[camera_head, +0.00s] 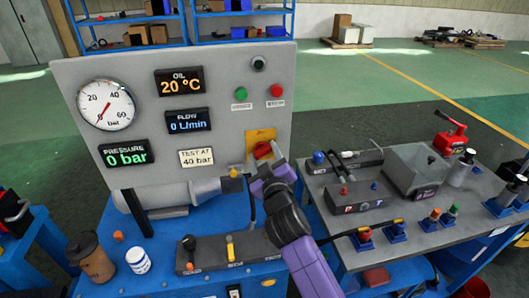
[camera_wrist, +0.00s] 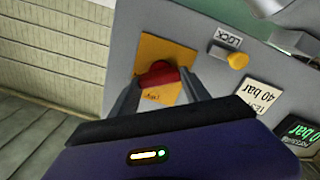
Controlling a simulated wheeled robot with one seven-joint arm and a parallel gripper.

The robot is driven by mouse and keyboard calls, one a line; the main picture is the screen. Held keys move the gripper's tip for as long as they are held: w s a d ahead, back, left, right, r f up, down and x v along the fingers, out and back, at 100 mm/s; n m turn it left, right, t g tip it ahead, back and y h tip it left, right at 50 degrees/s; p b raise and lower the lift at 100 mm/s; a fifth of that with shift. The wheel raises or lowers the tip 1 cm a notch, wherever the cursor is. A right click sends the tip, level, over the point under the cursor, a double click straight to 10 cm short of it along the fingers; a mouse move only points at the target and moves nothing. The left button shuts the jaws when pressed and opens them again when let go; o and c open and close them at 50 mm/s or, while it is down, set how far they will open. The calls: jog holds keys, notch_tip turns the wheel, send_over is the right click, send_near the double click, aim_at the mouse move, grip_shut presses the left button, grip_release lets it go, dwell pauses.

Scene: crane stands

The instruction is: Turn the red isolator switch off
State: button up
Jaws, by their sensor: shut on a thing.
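The red isolator switch (camera_head: 262,150) sits on a yellow plate (camera_head: 260,135) at the lower right of the grey upright panel (camera_head: 225,80). In the wrist view the red switch handle (camera_wrist: 158,73) shows between my two fingers, in front of the yellow plate (camera_wrist: 180,55). My gripper (camera_head: 268,163) is at the switch, shut on its red handle; the fingers also show in the wrist view (camera_wrist: 160,90). My gripper partly hides the switch and plate in the head view. The handle's exact angle is hard to tell.
A yellow knob (camera_wrist: 238,61) beside a LOCK label (camera_wrist: 228,38) is close to my fingers. The panel displays (camera_head: 126,153) read 0 bar, 0 L/min and 20 °C.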

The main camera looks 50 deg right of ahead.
jog(key=n+p, duration=0.1)
jog(key=n, duration=0.2)
jog(key=n+p, duration=0.1)
jog(key=n, duration=0.1)
jog(key=shift+w+a+r+n, duration=0.1)
jog(key=shift+a+n, duration=0.05)
jog(key=shift+n, duration=0.25)
jog(key=n+p, duration=0.1)
jog(key=n, duration=0.2)
jog(key=n+p, duration=0.2)
jog(key=shift+f+n, duration=0.2)
jog(key=shift+n, duration=0.2)
jog(key=o, duration=1.4)
jog(key=shift+a, duration=0.1)
